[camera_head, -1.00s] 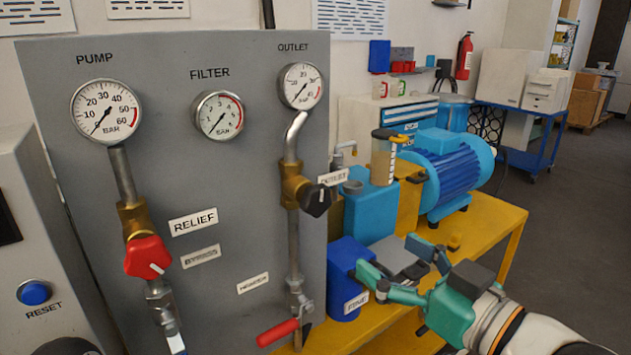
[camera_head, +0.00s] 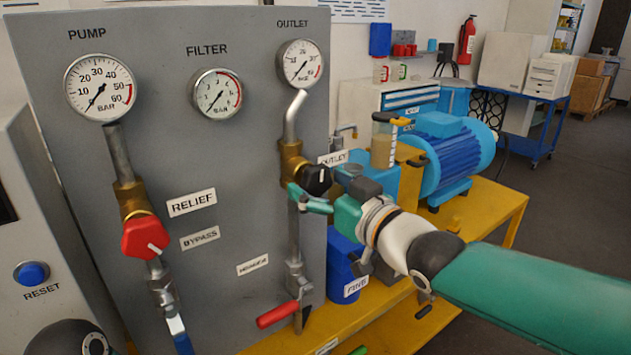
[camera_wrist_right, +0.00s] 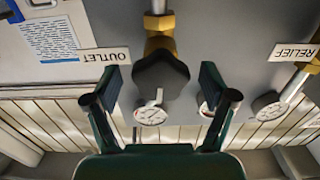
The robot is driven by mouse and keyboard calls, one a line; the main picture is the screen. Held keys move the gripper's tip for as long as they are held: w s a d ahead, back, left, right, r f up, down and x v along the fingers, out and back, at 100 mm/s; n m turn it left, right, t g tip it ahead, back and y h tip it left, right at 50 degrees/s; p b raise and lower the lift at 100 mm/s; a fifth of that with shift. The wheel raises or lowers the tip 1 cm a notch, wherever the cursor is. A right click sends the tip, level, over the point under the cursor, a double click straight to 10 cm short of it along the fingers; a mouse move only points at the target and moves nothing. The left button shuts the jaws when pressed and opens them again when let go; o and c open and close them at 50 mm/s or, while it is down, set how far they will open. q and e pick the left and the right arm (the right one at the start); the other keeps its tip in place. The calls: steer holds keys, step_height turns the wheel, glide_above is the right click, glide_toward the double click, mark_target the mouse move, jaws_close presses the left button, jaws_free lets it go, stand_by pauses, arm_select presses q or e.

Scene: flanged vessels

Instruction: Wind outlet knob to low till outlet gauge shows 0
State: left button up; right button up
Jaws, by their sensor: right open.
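The outlet knob (camera_head: 318,180) is black and sits on a brass valve (camera_head: 291,163) under the outlet gauge (camera_head: 301,64). The gauge's needle points down and left, toward the low end; the small figures are hard to read. My right gripper (camera_head: 314,192) is at the knob. In the right wrist view the dark knob (camera_wrist_right: 160,76) lies between the two open fingers (camera_wrist_right: 161,88), with a gap on each side. The outlet gauge (camera_wrist_right: 150,113) also shows there, upside down. My left gripper is not in view.
The red relief knob (camera_head: 144,238) and its pipe stand left on the grey panel (camera_head: 225,140). A red-handled lever (camera_head: 277,315) sits below the outlet pipe. A blue container (camera_head: 342,270) and blue motor (camera_head: 455,158) stand on the yellow bench (camera_head: 495,205) at right.

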steer(key=shift+w+a, duration=0.4)
steer(key=shift+w, duration=0.1)
steer(key=c, duration=1.2)
steer(key=shift+f+n+b, duration=0.15)
steer(key=shift+n+b, duration=0.35)
steer(key=o, duration=1.2)
steer(key=shift+s+d, duration=0.1)
